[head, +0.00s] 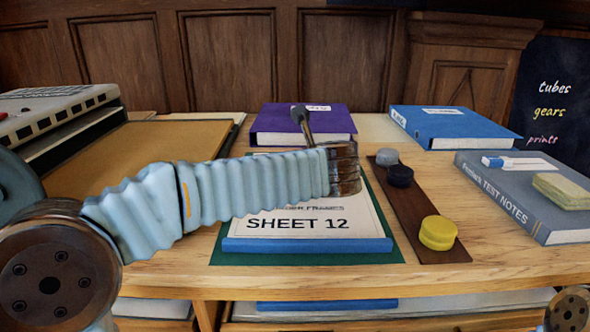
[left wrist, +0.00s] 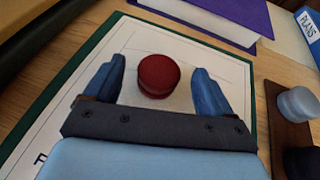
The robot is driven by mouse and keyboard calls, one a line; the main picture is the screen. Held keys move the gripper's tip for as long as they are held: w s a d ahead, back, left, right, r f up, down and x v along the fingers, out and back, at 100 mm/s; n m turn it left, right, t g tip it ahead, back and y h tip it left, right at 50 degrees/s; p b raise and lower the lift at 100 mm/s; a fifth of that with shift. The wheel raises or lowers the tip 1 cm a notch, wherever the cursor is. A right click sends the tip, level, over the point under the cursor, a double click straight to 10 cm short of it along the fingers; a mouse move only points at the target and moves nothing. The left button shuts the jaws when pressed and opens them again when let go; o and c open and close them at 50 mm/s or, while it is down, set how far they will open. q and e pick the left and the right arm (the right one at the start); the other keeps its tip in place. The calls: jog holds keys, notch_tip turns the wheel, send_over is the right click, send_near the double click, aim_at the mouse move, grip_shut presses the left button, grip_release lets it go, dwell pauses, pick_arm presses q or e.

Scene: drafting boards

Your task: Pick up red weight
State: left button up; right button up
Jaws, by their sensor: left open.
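The red weight (left wrist: 158,76) is a short round disc lying on the white sheet (left wrist: 75,117) in the left wrist view. My left gripper (left wrist: 159,66) is open, with one blue finger on each side of the weight and gaps between. In the head view my left arm reaches across the sheet labelled SHEET 12 (head: 295,223). There the red weight and my left fingers are hidden behind the arm. My right gripper is out of view.
Blue (head: 455,125) and grey (head: 500,195) books lie at the right.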

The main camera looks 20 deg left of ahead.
pick_arm(q)
jog(key=shift+w+a, duration=0.1)
jog(key=shift+c, duration=0.2)
jog(key=c, duration=1.5)
